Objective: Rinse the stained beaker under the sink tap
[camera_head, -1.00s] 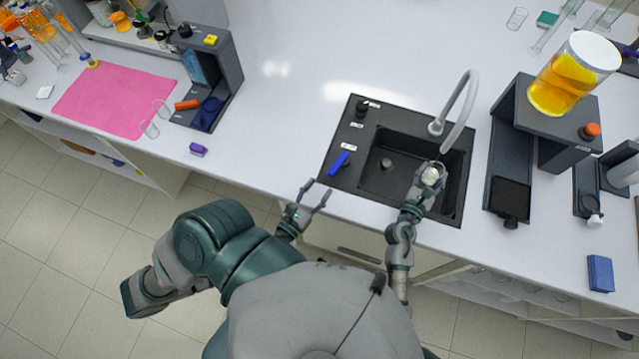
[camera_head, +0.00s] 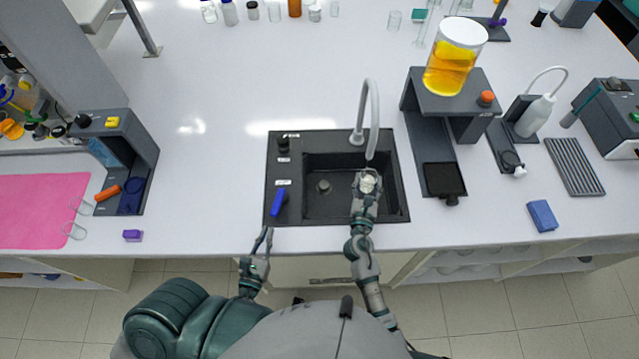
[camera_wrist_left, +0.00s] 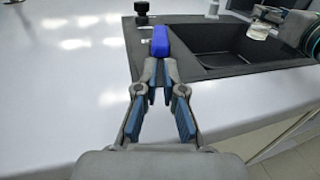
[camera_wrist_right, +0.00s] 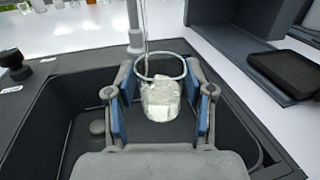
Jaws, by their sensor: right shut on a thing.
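The beaker (camera_wrist_right: 163,92) is clear glass with a cloudy whitish patch inside. My right gripper (camera_head: 367,180) is shut on it and holds it over the black sink basin (camera_head: 325,207), below the tap spout. In the right wrist view a thin, stream-like line runs down to the beaker's mouth. The grey curved tap (camera_head: 373,105) stands behind the basin. A blue lever (camera_head: 278,203) is on the sink's left ledge and shows in the left wrist view (camera_wrist_left: 160,42). My left gripper (camera_head: 263,238) is slightly open and empty, its tips just short of the lever at the counter's front edge.
A dark stand with an orange-filled jar (camera_head: 452,65) is right of the sink. A dark device (camera_head: 118,160) and pink mat (camera_head: 40,210) are left. The counter between device and sink is clear.

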